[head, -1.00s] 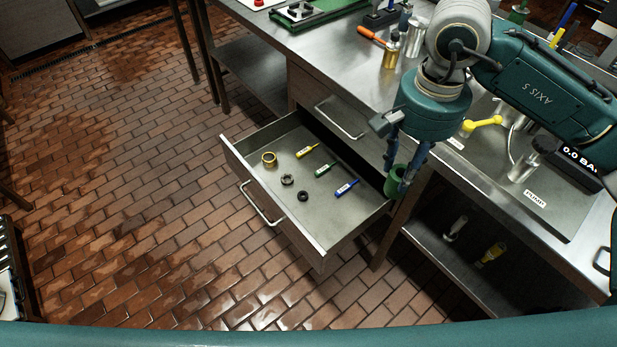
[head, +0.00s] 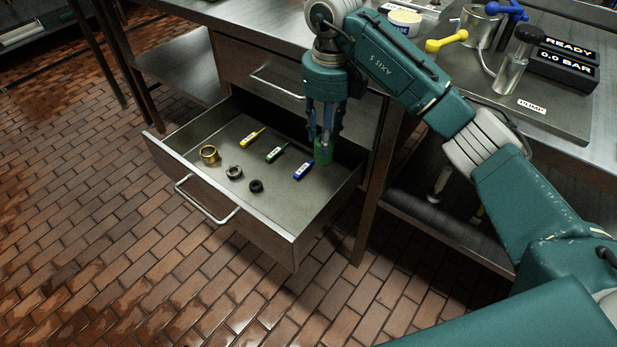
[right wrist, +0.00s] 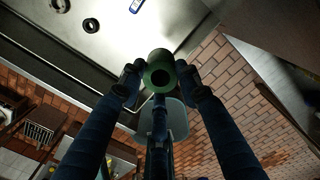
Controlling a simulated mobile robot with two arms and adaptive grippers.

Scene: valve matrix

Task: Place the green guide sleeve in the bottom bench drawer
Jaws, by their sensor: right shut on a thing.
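The green guide sleeve (head: 323,152) is held between the fingertips of my right gripper (head: 325,138), over the right part of the open bottom bench drawer (head: 218,218). The gripper points down and is shut on the sleeve. I cannot tell how high the sleeve is above the drawer floor. My left gripper is not in view.
In the drawer lie a brass ring (head: 209,154), two dark rings (head: 234,172) (head: 256,186), and yellow (head: 252,138), green (head: 276,153) and blue (head: 303,170) tagged tools. The upper drawer (head: 260,72) is shut. The bench top (head: 560,135) holds a pump and valves.

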